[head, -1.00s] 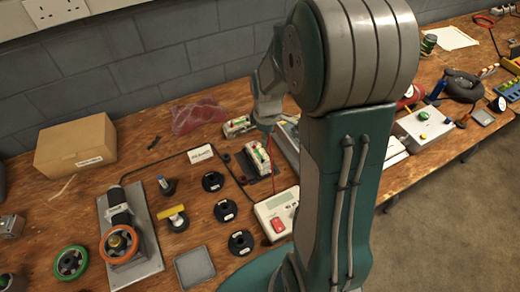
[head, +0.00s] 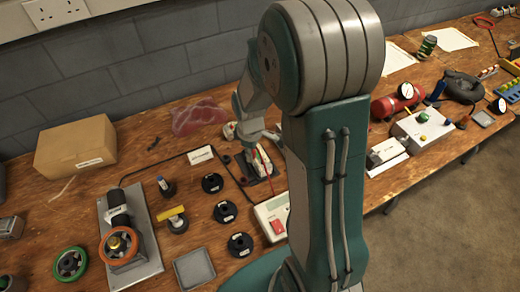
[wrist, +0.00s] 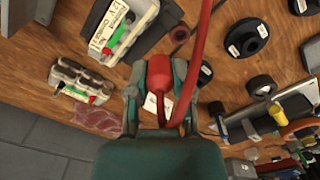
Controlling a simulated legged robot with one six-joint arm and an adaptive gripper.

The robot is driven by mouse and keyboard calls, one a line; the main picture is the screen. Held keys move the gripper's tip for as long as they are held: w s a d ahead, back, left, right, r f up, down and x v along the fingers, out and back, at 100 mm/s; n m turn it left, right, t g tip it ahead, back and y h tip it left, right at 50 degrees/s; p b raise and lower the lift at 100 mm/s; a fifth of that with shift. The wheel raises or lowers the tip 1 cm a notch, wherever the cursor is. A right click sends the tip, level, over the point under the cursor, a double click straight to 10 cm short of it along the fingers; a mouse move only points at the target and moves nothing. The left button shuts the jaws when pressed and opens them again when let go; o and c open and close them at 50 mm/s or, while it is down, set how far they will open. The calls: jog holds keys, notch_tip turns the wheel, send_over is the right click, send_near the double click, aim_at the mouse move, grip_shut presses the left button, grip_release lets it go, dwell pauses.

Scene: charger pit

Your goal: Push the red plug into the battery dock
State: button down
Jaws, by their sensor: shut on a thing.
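My gripper (wrist: 158,85) is shut on the red plug (wrist: 158,80), and a red cable (wrist: 195,60) loops up from it. In the head view my gripper (head: 254,145) is low over the battery dock and hides part of it. The dock is a dark base holding a pale battery with a green stripe (head: 258,168). In the wrist view that labelled battery (wrist: 122,28) is up and left of the plug, with the dark dock base (wrist: 152,35) beside it. The plug looks apart from the dock there. Its tip is hard to make out.
A second battery (wrist: 78,82) lies left of the gripper, near a red bag (head: 198,117). A charger box with a red switch (head: 278,226) stands in front of the dock. Several black round pieces (head: 225,212) and a small white label card (head: 201,155) are to the left.

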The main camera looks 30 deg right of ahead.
jog(key=shift+s+a+f, duration=0.1)
jog(key=shift+a+f, duration=0.5)
jog(key=shift+f, duration=0.6)
jog(key=shift+s+a+f, duration=0.1)
jog(key=shift+a+f, duration=0.55)
jog(key=shift+f, duration=0.5)
jog(key=shift+s+a+f, duration=0.1)
jog(key=shift+a+f, duration=0.5)
jog(key=shift+f, duration=0.6)
jog(key=shift+f, duration=1.1)
jog(key=shift+c, duration=2.1)
grip_release()
notch_tip(320, 180, up, 12)
jog(key=shift+f, duration=0.1)
